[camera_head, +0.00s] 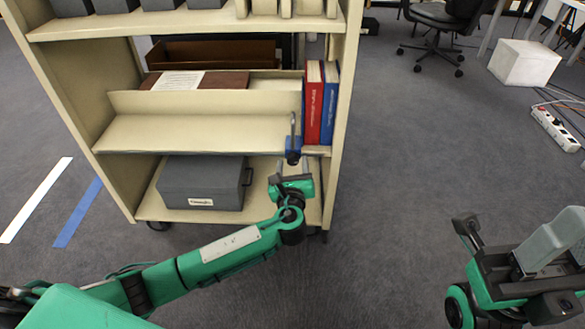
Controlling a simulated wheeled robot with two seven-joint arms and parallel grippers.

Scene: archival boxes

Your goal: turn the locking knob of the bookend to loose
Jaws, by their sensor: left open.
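The bookend (293,124) stands at the left side of the red and blue books on the middle shelf; its thin grey upright shows. A small dark round part, which looks like its locking knob (293,158), sits low at the shelf's front edge. I cannot tell which way the knob is turned. My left gripper (292,164) is open just in front of the knob, with its fingers pointing toward the shelf, one on each side of it. Contact cannot be told. My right gripper (466,228) is at the lower right, far from the cart, and its jaw opening is unclear.
A red book (313,105) and a blue book (329,105) stand against the cart's right side panel (345,100). A grey box (202,183) sits on the bottom shelf, left of my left gripper. The middle shelf (190,135) is bare to the left.

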